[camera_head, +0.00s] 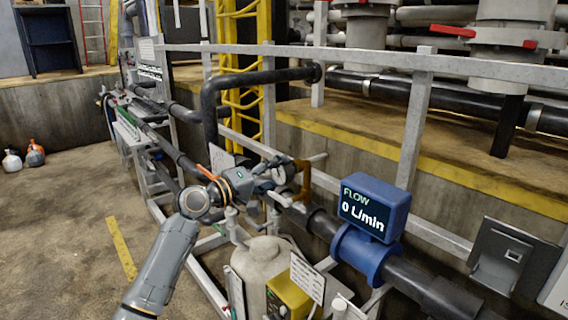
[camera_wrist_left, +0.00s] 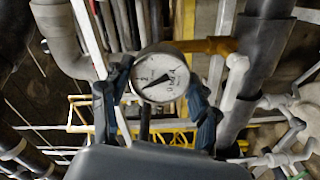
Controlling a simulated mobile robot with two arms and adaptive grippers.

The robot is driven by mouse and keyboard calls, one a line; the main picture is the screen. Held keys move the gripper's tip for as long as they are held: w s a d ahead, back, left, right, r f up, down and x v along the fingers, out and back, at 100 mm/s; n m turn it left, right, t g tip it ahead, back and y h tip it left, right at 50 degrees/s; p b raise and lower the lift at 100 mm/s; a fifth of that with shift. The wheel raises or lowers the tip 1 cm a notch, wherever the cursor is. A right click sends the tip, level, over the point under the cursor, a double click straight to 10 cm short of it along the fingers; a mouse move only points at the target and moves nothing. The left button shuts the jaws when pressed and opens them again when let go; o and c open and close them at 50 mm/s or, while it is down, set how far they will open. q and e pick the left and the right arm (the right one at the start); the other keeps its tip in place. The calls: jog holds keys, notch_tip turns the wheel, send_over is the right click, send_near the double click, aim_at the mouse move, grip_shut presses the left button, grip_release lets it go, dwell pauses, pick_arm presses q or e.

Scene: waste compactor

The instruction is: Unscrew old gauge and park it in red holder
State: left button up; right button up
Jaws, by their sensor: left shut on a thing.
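The old gauge (camera_wrist_left: 160,77) has a round white dial with a black needle and shows face-on in the left wrist view. In the head view the gauge (camera_head: 279,175) is small, at the end of my left arm beside the pipework. My left gripper (camera_wrist_left: 158,105) is shut on the gauge, with one dark finger on each side of the dial. It also shows in the head view (camera_head: 270,178). The gauge's stem and thread are hidden, so I cannot tell whether it is still screwed in. I cannot make out a red holder. My right gripper is not in view.
An orange-brown bracket (camera_head: 302,180) stands just right of the gauge. A blue flow meter (camera_head: 374,207) reading 0 L/min sits on the dark pipe to the right. A grey tank (camera_head: 262,258) and yellow box (camera_head: 288,298) stand below. A grey railing (camera_head: 412,130) runs behind.

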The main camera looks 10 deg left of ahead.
pick_arm(q)
jog(key=shift+r+n+p, duration=0.3)
jog(key=shift+n+p, duration=0.5)
jog(key=shift+p, duration=0.15)
jog(key=shift+f+n+p, duration=0.1)
jog(key=shift+n+p, duration=0.3)
jog(key=shift+f, duration=0.1)
jog(key=shift+r+n+p, duration=0.2)
jog(key=shift+n+p, duration=0.4)
jog(key=shift+p, duration=0.25)
jog(key=n+p, duration=0.2)
jog(key=p, duration=0.1)
jog(key=shift+n, duration=0.3)
jog(key=shift+n+p, duration=0.5)
jog(key=shift+p, duration=0.2)
jog(key=shift+f+n, duration=0.2)
jog(key=shift+n, duration=0.1)
